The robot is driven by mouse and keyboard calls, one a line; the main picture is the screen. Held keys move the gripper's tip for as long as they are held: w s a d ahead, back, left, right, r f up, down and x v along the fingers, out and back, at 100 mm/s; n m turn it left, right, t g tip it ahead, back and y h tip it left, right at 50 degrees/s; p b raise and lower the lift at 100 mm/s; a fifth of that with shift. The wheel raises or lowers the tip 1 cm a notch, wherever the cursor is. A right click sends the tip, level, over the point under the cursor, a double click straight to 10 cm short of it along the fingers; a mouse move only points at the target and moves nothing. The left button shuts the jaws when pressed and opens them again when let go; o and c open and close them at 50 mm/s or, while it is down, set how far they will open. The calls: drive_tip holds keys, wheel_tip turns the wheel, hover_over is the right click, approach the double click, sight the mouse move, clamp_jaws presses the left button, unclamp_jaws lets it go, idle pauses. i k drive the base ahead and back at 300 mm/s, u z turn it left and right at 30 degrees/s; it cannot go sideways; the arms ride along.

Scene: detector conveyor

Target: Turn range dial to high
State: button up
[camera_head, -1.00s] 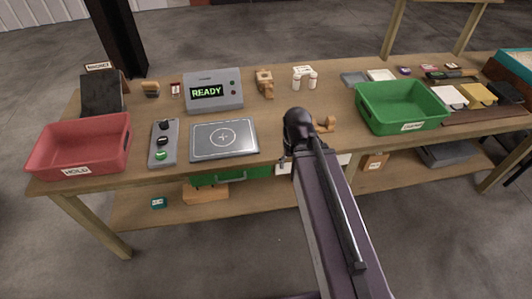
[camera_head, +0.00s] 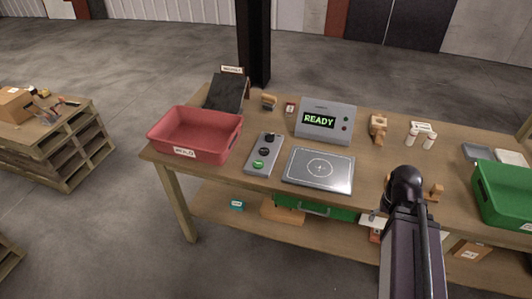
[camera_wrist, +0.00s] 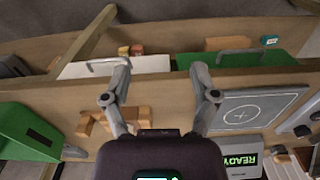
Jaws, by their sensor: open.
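The grey control panel (camera_head: 251,167) lies on the workbench in the head view, between the red bin and the flat plate. Which setting the dial points to is too small to read. In the wrist view, my gripper (camera_wrist: 160,84) is open and empty, its two fingers spread over the bench's front edge. My arm mostly hides the gripper in the head view, well to the right of the panel.
A red bin (camera_head: 188,157) stands left of the panel. The marked plate (camera_head: 300,181) lies right of it, before a grey box reading READY (camera_head: 320,121). A green bin (camera_head: 508,207) stands at far right. Small wooden pieces (camera_head: 378,131) and white parts sit on the bench.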

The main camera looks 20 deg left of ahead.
sight(270, 138)
drive_tip(key=k, duration=1.35)
drive_tip(key=u, duration=0.7)
drive_tip(key=i, duration=1.75)
drive_tip(key=z, duration=0.3)
